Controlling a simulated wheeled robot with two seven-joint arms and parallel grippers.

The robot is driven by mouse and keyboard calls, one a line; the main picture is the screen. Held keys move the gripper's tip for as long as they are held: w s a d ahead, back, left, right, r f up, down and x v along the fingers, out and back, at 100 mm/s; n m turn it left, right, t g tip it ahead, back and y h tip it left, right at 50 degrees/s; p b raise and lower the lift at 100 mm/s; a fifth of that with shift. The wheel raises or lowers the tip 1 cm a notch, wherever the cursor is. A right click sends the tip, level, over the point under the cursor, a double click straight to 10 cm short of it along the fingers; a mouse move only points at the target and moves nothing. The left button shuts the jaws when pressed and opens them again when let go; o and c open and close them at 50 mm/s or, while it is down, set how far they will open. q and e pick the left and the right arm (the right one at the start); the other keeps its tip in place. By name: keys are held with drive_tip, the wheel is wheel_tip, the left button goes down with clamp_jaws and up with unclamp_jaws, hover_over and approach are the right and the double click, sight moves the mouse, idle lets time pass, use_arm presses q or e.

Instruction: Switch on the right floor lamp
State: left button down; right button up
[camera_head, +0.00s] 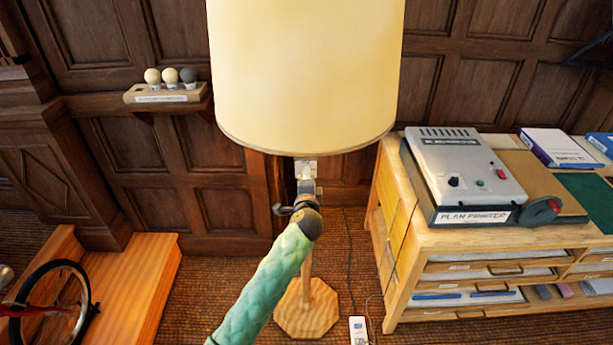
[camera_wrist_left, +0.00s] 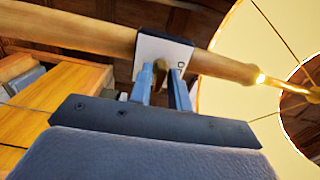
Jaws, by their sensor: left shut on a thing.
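My left gripper (camera_head: 306,186) is at this box. In the left wrist view the gripper's blue-grey fingers (camera_wrist_left: 167,92) are shut on a small knob (camera_wrist_left: 160,68) on the face of the switch box (camera_wrist_left: 150,48). A bright glow shows on the pole's upper end, inside the shade (camera_wrist_left: 225,100). My right gripper is out of view.
A plan printer (camera_head: 465,170) stands on a wooden drawer cabinet (camera_head: 405,270) at the right. A shelf (camera_head: 165,97) with several round bulbs is on the panelled wall. A bicycle wheel (camera_head: 52,305) and wooden step (camera_head: 130,285) are at lower left. A cable and small white device (camera_head: 358,330) lie on the floor.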

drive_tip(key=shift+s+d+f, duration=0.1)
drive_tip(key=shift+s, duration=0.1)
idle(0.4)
use_arm(q)
drive_tip(key=c, duration=1.5)
unclamp_jaws()
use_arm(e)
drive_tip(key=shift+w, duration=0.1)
